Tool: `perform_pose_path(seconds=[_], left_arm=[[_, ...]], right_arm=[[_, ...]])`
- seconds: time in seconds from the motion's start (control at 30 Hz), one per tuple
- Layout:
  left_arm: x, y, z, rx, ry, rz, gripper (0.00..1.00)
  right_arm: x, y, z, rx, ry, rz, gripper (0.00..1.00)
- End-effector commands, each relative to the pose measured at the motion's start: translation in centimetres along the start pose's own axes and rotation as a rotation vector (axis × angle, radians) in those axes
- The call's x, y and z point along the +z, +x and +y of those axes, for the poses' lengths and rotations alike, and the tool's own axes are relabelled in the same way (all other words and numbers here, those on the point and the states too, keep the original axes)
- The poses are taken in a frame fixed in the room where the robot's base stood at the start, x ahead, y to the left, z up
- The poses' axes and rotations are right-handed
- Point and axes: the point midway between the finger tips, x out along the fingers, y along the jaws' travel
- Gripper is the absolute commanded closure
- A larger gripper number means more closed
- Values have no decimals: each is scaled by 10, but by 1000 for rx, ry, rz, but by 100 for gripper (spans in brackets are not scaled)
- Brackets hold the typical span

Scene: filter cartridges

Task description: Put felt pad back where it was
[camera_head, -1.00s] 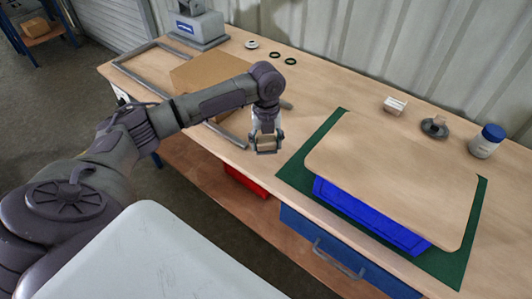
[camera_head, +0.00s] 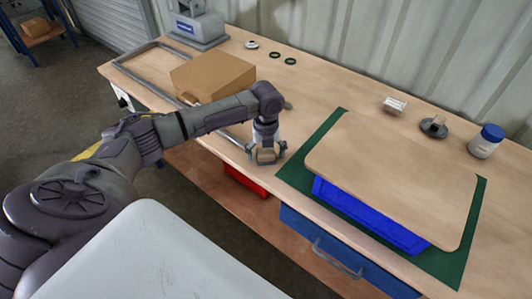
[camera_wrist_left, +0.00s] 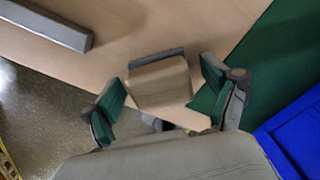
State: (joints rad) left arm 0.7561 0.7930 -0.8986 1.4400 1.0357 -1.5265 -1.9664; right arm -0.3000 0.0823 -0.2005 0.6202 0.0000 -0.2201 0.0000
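A small tan block (camera_wrist_left: 160,84) with a dark grey strip along its far edge sits between the fingers of my left gripper (camera_wrist_left: 163,88) in the left wrist view. It seems to be the felt pad's block, but I cannot be sure. Whether the block touches the bench is unclear. My right gripper is out of view.
A tan board (camera_head: 390,170) lies over a blue bin (camera_head: 370,215) on the mat. A cardboard box (camera_head: 212,75) stands by a grey frame (camera_head: 135,75). Small parts and a blue-lidded jar (camera_head: 486,142) stand along the back. Bare bench lies behind the gripper.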

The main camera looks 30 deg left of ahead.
Motion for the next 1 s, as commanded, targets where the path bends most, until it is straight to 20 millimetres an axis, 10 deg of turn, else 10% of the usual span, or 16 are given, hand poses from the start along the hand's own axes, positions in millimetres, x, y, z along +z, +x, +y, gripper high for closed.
perform_pose_path(seconds=[0.33, 1.0], left_arm=[[1, -11, 0, -1, 0, -2, 13], [1, -121, 0, -1, 0, -1, 13]], right_arm=[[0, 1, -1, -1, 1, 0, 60], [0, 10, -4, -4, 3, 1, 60]])
